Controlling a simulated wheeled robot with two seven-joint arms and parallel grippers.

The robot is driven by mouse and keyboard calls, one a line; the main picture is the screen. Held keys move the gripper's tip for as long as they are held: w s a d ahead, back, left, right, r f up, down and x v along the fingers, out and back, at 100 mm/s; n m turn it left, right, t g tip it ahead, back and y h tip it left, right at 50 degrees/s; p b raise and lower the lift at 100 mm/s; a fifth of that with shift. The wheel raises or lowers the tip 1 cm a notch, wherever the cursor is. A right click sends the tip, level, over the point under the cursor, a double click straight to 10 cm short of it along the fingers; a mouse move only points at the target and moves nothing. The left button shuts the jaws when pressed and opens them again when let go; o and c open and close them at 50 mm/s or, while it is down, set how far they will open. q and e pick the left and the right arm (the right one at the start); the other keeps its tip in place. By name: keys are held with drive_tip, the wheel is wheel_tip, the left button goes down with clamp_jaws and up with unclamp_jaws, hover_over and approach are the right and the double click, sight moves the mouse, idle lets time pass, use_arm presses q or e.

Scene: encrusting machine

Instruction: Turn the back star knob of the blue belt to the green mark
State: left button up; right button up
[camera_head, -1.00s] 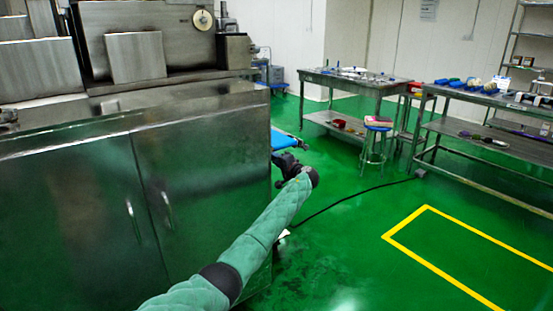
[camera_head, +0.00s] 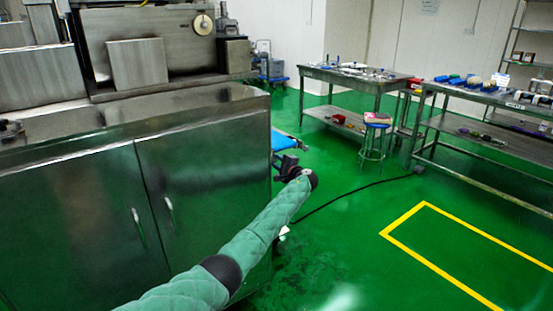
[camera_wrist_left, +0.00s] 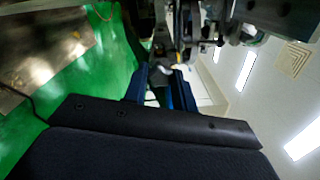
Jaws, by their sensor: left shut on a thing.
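The blue belt (camera_head: 284,141) shows as a short strip past the right end of the steel machine. My left gripper (camera_head: 287,165) is beside the machine's right end, just below the belt, and looks small and dark there. In the left wrist view its two fingers (camera_wrist_left: 161,88) reach up towards dark machine parts and are shut on a small part, taken to be the back star knob (camera_wrist_left: 161,68). The knob is mostly hidden and its shape is not clear. A small yellow spot shows near it. I cannot make out the green mark. My right gripper is not in view.
The steel machine cabinet (camera_head: 200,190) fills the left and stands close beside my left arm. A black cable (camera_head: 345,194) runs over the green floor. The floor at right is open.

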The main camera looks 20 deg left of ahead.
use_arm(q)
drive_tip(key=shift+d+m+p, duration=0.1)
drive_tip(key=shift+m+p, duration=0.2)
drive_tip(key=shift+m, duration=0.3)
drive_tip(key=o, duration=1)
drive_tip(key=shift+w, duration=0.1)
drive_tip(key=shift+d, duration=0.1)
drive_tip(key=v, duration=0.7)
drive_tip(key=shift+s+d, duration=0.2)
drive_tip(key=shift+s, duration=0.1)
